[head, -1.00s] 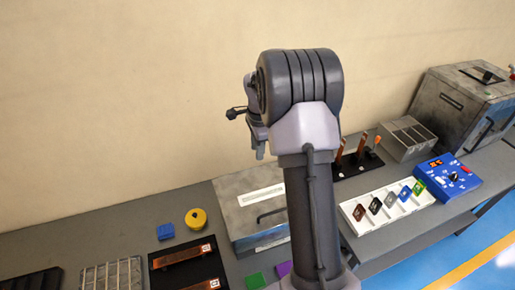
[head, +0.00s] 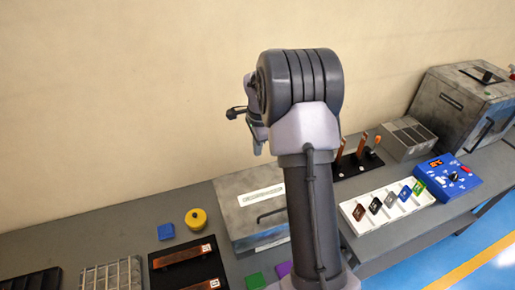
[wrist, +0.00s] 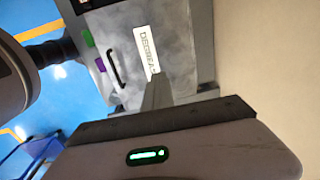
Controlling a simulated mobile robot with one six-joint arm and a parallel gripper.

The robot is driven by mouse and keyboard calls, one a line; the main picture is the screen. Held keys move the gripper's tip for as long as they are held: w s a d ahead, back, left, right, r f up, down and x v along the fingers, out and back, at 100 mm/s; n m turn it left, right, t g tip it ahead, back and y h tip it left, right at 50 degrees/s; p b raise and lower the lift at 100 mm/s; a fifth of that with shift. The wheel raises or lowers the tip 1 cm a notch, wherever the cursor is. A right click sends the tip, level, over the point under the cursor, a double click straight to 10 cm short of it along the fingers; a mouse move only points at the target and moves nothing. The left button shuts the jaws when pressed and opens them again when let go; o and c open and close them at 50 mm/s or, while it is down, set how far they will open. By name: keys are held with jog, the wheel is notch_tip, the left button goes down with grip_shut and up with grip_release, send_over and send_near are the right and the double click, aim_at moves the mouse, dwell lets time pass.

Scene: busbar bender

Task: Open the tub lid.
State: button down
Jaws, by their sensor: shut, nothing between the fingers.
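The tub is a grey metal box (head: 243,243) on the bench, partly hidden behind my arm in the head view. Its flat lid (head: 232,189) looks shut and carries a white label and a dark bar handle (head: 270,213). In the wrist view the lid (wrist: 125,35) shows from above, with the label (wrist: 147,52) reading something like "DEGREASE" and the handle (wrist: 113,68) to its left. My gripper (wrist: 158,82) is shut and empty; its fingertips overlap the lid by the label's lower end. I cannot tell the gap between them.
A green block (head: 255,281) and a purple block (head: 284,269) lie in front of the tub. A blue block (head: 166,231) and a yellow round object (head: 196,219) stand left. A white tray of coloured pieces (head: 388,207) and a blue control box (head: 447,178) are right.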

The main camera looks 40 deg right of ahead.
dwell(0.6)
jog(key=c, duration=1.5)
grip_release()
jog(key=r, duration=0.5)
jog(key=s+r, duration=0.1)
jog(key=r, duration=1.1)
jog(key=shift+s+a+r+p, duration=0.15)
jog(key=shift+s+a+p, duration=0.1)
jog(key=shift+s+p, duration=0.15)
jog(key=shift+w, duration=0.1)
